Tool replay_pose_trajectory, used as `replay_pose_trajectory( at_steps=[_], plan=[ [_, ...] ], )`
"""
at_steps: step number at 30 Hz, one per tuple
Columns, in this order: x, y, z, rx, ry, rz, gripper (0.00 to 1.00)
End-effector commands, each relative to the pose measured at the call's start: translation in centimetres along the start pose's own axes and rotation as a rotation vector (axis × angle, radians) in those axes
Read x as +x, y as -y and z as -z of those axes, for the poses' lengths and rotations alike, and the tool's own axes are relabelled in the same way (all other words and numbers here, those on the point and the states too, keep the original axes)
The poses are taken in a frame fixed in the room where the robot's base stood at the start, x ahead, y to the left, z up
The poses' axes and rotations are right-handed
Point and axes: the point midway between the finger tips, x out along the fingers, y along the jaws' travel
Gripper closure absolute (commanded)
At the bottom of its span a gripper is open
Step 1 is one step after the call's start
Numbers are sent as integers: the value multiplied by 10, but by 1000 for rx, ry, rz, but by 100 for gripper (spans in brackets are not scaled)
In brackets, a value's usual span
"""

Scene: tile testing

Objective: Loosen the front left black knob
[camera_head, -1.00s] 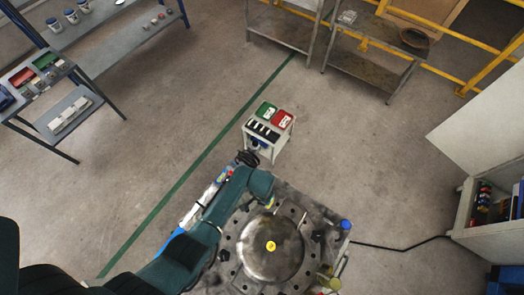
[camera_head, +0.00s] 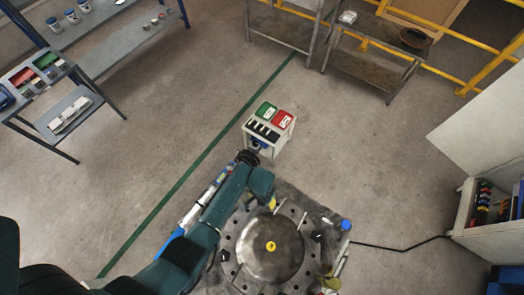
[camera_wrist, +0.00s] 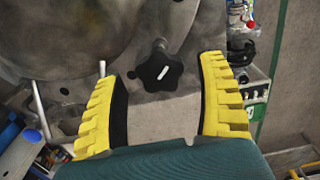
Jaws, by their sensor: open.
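In the wrist view, a black star-shaped knob (camera_wrist: 160,72) with a pale mark on its face sits on a metal stem at the edge of the round steel fixture (camera_wrist: 75,40). My gripper (camera_wrist: 164,82) is open, with its yellow ribbed fingers to the left and right of the knob. I see clear space on both sides, and the fingers do not appear to touch it. In the head view, my gripper (camera_head: 272,203) is mostly hidden by my arm. Two black knobs show there on the fixture plate, one at right (camera_head: 318,236) and one at left (camera_head: 224,256).
The round steel dome (camera_head: 268,250) has a yellow centre piece (camera_head: 271,246). Thin metal rods rise from the plate near my gripper. A blue-capped item (camera_head: 345,225) is at the table's right corner.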

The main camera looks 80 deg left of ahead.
Motion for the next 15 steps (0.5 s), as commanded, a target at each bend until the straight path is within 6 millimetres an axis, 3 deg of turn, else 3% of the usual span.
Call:
replay_pose_trajectory(
  at_steps=[9, 15],
  plan=[
    [-78, 0, 0, 0, -4, 1, 27],
    [-102, 0, -1, 0, -1, 0, 27]
  ],
)
